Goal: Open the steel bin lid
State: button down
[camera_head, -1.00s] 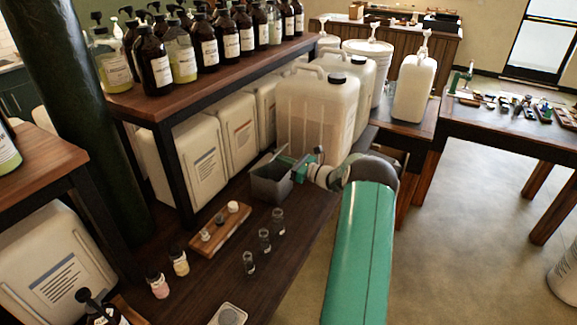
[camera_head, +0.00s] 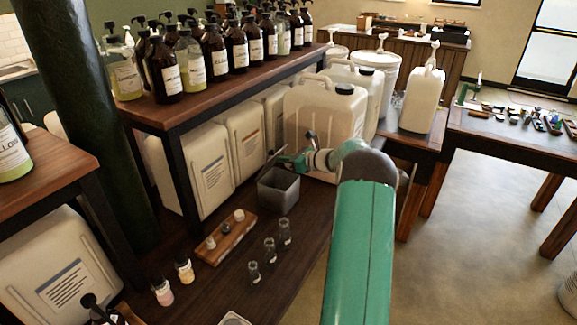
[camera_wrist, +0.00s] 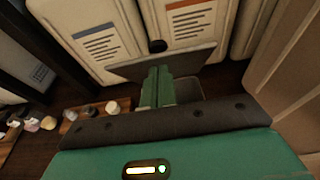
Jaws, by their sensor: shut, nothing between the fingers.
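The small grey steel bin (camera_head: 279,194) stands on the dark wooden bench, its top open at the front. Its lid (camera_wrist: 185,64) is a grey plate with a black knob (camera_wrist: 157,46). It stands tilted up at the bin's far side, before the white canisters. In the head view the lid shows only as a thin dark edge by my gripper. My gripper (camera_head: 272,161) is above the bin. Its green fingers (camera_wrist: 157,86) are shut and empty, reaching over the opening to the lid's inner face. Whether they touch the lid is unclear. Part of the bin's inside (camera_wrist: 188,90) shows.
Large white canisters (camera_head: 325,115) stand close behind and right of the bin. A shelf of bottles (camera_head: 215,55) overhangs to the left.

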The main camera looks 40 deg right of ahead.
aim_at(278, 152)
jog(key=w+r+g, duration=0.1)
jog(key=w+a+r+g, duration=0.1)
jog(key=shift+w+g+h, duration=0.25)
jog(key=shift+g+h, duration=0.05)
jog(key=shift+h, duration=0.1)
jog(key=shift+w+a+r, duration=0.1)
jog(key=shift+w+r, duration=0.15)
jog(key=shift+w, duration=0.25)
